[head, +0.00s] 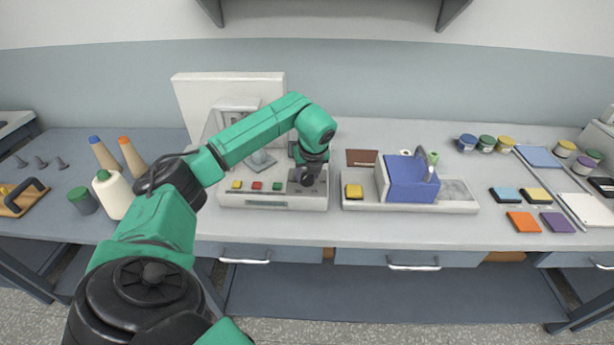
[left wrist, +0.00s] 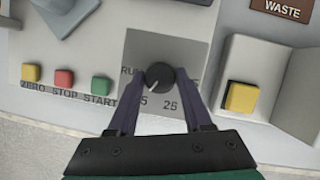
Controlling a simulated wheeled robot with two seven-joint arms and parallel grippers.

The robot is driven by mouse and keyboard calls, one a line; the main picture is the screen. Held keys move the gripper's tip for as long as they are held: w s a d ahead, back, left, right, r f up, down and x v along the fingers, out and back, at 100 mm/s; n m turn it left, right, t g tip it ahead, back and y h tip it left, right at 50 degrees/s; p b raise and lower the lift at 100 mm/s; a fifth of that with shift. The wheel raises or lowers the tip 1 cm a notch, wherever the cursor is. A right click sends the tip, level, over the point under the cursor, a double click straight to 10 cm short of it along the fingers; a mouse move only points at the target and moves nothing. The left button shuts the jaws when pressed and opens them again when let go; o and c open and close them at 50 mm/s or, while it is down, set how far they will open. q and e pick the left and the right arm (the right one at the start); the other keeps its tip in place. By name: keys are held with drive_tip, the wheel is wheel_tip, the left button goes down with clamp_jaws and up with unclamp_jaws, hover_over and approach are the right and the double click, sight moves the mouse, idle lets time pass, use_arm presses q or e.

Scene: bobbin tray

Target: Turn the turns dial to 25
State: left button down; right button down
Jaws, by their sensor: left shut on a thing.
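The turns dial is a small dark round knob (left wrist: 160,75) on a grey panel (left wrist: 145,42) of the winding machine (head: 285,201). A light pointer line on the knob points down and left, toward a label ending in 5. The label 25 is below and right of the knob. Other labels around it are partly hidden by the fingers. My left gripper (left wrist: 158,80) is shut on the knob, one finger on each side. In the head view the left gripper (head: 306,180) is over the right end of the machine's front and hides the dial. My right gripper is not in view.
Yellow, red and green buttons marked ZERO, STOP and START (left wrist: 66,78) are left of the dial. A separate unit with a yellow button (head: 354,191) and blue block (head: 412,178) stands close on the right. Cones (head: 104,155) and bottles stand at the left.

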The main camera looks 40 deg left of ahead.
use_arm(q)
drive_tip(key=n+g, duration=0.1)
drive_tip(key=n, duration=0.1)
drive_tip(key=n+y, duration=0.1)
drive_tip(key=n, duration=0.2)
drive_tip(key=shift+w+n+g+b, duration=0.2)
drive_tip(key=shift+n+g+b, duration=0.1)
drive_tip(key=shift+g+b, duration=0.1)
drive_tip(key=n+g, duration=0.2)
drive_tip(key=n, duration=0.3)
drive_tip(key=shift+w+n, duration=0.15)
drive_tip(key=shift+n, duration=0.25)
drive_tip(key=shift+h, duration=0.3)
drive_tip(key=shift+c, duration=1.6)
unclamp_jaws()
drive_tip(key=shift+g, duration=0.3)
drive_tip(key=shift+d+r, duration=0.1)
